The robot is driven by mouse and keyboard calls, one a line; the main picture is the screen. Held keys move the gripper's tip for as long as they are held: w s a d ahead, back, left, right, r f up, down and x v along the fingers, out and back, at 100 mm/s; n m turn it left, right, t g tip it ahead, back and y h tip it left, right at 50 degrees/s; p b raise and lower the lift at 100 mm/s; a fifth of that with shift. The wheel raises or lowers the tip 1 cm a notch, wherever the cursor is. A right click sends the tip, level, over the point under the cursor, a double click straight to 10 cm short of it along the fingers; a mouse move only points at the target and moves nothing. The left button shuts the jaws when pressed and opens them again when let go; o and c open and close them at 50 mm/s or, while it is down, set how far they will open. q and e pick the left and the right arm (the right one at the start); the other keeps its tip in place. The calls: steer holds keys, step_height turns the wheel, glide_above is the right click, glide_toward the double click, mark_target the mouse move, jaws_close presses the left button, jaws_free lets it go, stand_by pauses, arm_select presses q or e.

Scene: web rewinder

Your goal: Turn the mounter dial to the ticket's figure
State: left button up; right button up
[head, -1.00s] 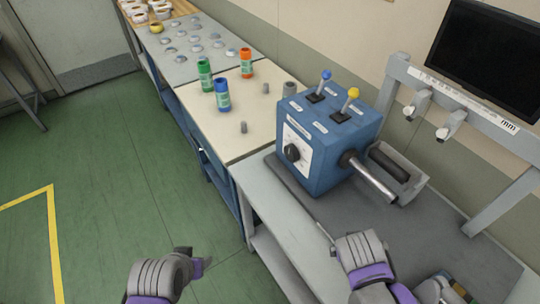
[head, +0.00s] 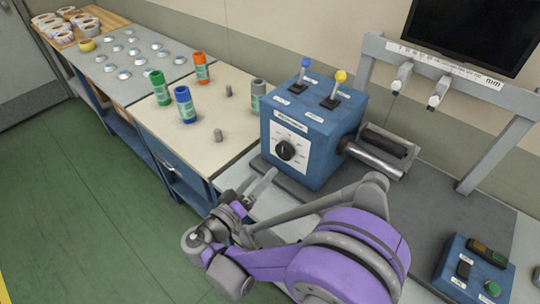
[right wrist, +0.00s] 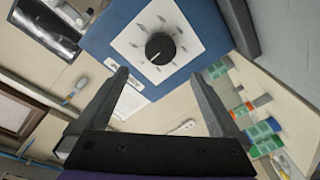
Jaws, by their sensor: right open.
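The mounter dial (head: 286,150) is a round black knob on a white scale plate, on the front of a blue box (head: 315,170). In the right wrist view the dial (right wrist: 160,48) lies beyond and between the fingertips, not touched. Its scale figures are too small to read. My right gripper (head: 256,184) is open, in front of and below the dial; its two spread fingers also show in the right wrist view (right wrist: 160,75). A white printed sheet (right wrist: 130,101) shows between the fingers there; its text is unreadable. My left gripper is out of view.
Blue- and yellow-knobbed levers (head: 335,85) top the box. A metal roller (head: 375,160) sticks out to its right. A button box (head: 475,268) stands at the lower right. Blue, green and orange cylinders (head: 185,104) stand on the cream bench at the left.

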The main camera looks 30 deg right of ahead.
mark_target(282, 152)
steer(key=x, duration=0.9)
steer(key=shift+w+d+p, duration=0.15)
steer(key=shift+d+p, duration=0.2)
steer(key=shift+p, duration=0.05)
steer(key=c, duration=1.3)
